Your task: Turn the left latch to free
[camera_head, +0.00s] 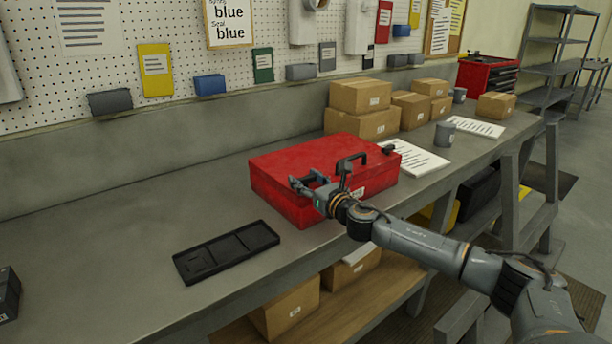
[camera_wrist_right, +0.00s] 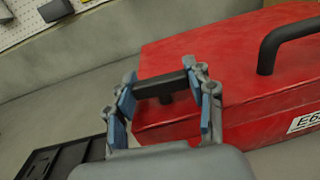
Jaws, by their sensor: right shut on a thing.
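A red case (camera_head: 318,152) lies closed on the grey workbench, with a dark handle (camera_head: 350,160) on it. The left latch (camera_wrist_right: 160,88) is a dark bar on a short stem at the left part of the case. My right gripper (camera_head: 310,184) is at the case's front left; in the right wrist view its blue-padded fingers (camera_wrist_right: 162,88) are closed on the two ends of the latch bar. In the head view the gripper largely hides this latch. The right latch (camera_head: 388,149) is a small dark piece at the case's right end. My left gripper is not in view.
A black compartment tray (camera_head: 226,252) lies on the bench left of the case. Paper sheets (camera_head: 416,158), a grey cup (camera_head: 445,133) and cardboard boxes (camera_head: 362,124) stand right and behind. The bench left of the case is mostly clear.

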